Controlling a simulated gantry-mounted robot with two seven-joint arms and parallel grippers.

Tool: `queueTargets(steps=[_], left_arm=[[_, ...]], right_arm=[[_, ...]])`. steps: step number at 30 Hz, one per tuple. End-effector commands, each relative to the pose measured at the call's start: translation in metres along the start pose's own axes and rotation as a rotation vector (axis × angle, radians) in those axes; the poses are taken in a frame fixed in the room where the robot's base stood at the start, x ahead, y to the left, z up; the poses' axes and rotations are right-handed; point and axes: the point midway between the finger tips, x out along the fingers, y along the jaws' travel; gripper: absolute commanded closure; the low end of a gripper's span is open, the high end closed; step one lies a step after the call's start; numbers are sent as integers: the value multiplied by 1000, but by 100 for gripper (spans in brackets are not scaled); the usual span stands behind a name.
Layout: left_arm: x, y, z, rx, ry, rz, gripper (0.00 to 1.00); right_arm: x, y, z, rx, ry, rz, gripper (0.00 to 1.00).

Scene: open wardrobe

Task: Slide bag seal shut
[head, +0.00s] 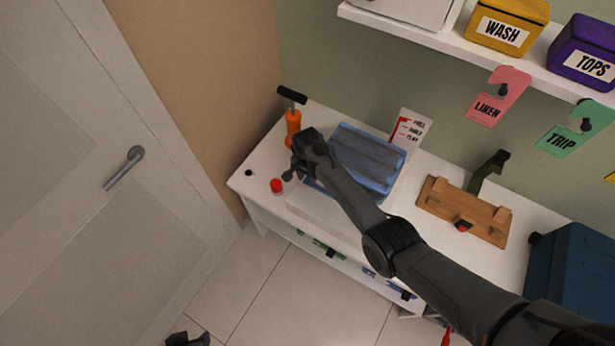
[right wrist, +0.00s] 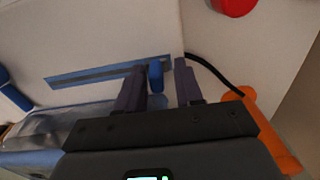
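The clear blue bag (head: 368,160), with grey folded contents, lies on the white bench. In the right wrist view the bag (right wrist: 60,125) shows at lower left. A blue seal strip (right wrist: 95,76) runs across the white surface. A small blue slider (right wrist: 156,75) is at the strip's right end. My right gripper (head: 291,174) is at the bag's left front corner. In the right wrist view its fingers (right wrist: 160,88) are apart, one on each side of the slider, with a gap on the right. A dark shape at the head view's bottom edge may be my left gripper (head: 187,339).
An orange hand pump (head: 293,128) stands behind my right gripper, with a black hose (right wrist: 215,66). A red button (head: 277,185) is left of the bag. A card (head: 408,130) stands behind it. A wooden fixture (head: 465,210) and dark blue box (head: 575,270) are rightward.

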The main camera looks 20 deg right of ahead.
Motion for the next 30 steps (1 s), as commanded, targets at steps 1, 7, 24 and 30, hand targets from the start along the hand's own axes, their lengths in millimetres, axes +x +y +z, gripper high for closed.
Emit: queueTargets(steps=[1,7,24,30], left_arm=[[0,0,0,-2,1,2,57],[0,1,-1,-3,2,2,57],[-20,-3,-6,8,0,-6,57],[-23,-3,-7,9,0,-7,57]], right_arm=[[0,0,0,0,0,0,60],[-1,0,0,0,0,1,60],[-68,-1,0,0,2,-2,60],[-95,-1,0,-1,1,0,60]])
